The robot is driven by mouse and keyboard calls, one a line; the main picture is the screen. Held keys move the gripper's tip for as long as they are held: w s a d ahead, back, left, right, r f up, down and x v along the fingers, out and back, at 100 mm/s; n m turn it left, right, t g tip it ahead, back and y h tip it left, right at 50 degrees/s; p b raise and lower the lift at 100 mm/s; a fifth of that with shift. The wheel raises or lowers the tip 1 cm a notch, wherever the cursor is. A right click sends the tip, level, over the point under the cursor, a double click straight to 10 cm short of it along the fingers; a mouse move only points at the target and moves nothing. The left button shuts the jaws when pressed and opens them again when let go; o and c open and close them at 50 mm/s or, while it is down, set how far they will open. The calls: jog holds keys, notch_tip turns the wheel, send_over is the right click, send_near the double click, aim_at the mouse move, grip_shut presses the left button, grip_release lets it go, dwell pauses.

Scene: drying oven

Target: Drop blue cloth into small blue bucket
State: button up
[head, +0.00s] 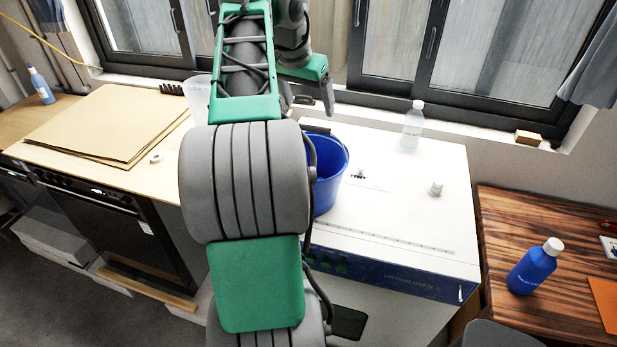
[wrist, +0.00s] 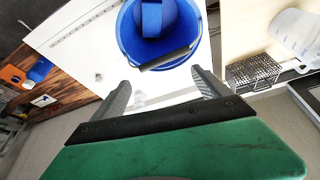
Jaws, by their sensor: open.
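The small blue bucket (head: 328,178) stands on the white oven top, partly hidden behind my arm in the head view. In the wrist view the bucket (wrist: 187,55) is at the top centre, its dark handle lying across the near rim. A blue rounded mass (wrist: 155,18) shows within the bucket's outline, cut by the frame's top edge. It may be the blue cloth, but I cannot tell for sure. My gripper (wrist: 160,78) is open, with nothing between its fingers. In the head view my gripper (head: 318,95) is behind the bucket, near the window side.
On the white oven top (head: 410,215) stand a clear bottle (head: 413,125) and a small white-capped item (head: 436,188). A wooden table with a blue bottle (head: 535,266) is at right. Cardboard sheets (head: 110,125) lie at left. The window frame is close behind my gripper.

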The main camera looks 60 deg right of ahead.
jog(key=p+v, duration=0.3)
jog(key=v, duration=0.4)
jog(key=shift+r+p, duration=0.15)
jog(key=shift+p, duration=0.25)
jog(key=shift+a, duration=0.15)
